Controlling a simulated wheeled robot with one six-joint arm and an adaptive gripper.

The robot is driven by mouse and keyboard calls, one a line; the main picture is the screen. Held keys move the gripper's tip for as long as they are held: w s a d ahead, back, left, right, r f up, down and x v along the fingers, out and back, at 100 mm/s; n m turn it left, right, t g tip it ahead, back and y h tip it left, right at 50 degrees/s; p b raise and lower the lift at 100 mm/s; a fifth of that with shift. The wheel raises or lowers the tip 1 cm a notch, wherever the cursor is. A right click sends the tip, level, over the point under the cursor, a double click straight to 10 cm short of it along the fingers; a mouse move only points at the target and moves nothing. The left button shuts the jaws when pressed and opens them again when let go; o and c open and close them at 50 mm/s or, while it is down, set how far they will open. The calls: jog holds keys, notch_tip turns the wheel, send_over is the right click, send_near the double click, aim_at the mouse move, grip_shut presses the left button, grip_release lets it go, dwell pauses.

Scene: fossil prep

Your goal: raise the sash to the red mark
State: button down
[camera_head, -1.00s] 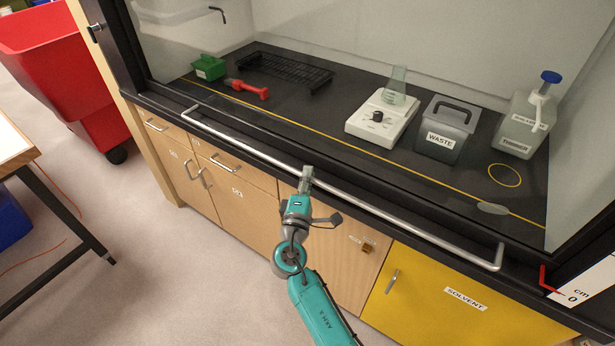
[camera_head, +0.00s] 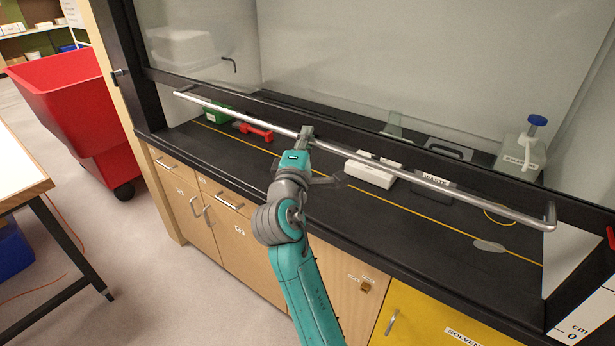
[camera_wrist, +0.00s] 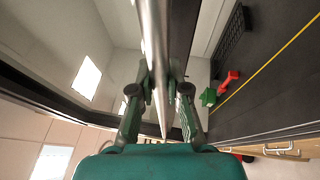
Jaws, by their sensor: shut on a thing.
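The glass sash (camera_head: 330,60) is partly raised, with an open gap between its black bottom rail (camera_head: 400,150) and the black worktop. A long silver handle bar (camera_head: 430,182) runs along the rail. My gripper (camera_head: 306,134) is shut on the bar, left of its middle; the wrist view also shows the bar (camera_wrist: 156,60) between both fingers (camera_wrist: 158,92). A red piece (camera_head: 611,238) shows at the right picture edge by the sash's right end, above a white scale (camera_head: 580,328) reading "cm" and "0". The upper scale is out of view.
A red bin (camera_head: 75,110) and a table (camera_head: 18,165) stand left.

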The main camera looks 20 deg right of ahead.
notch_tip(320, 180, up, 22)
dwell(0.3)
jog(key=c, duration=1.1)
grip_release()
jog(key=shift+f, duration=0.1)
jog(key=shift+c, duration=0.2)
jog(key=v, duration=1.2)
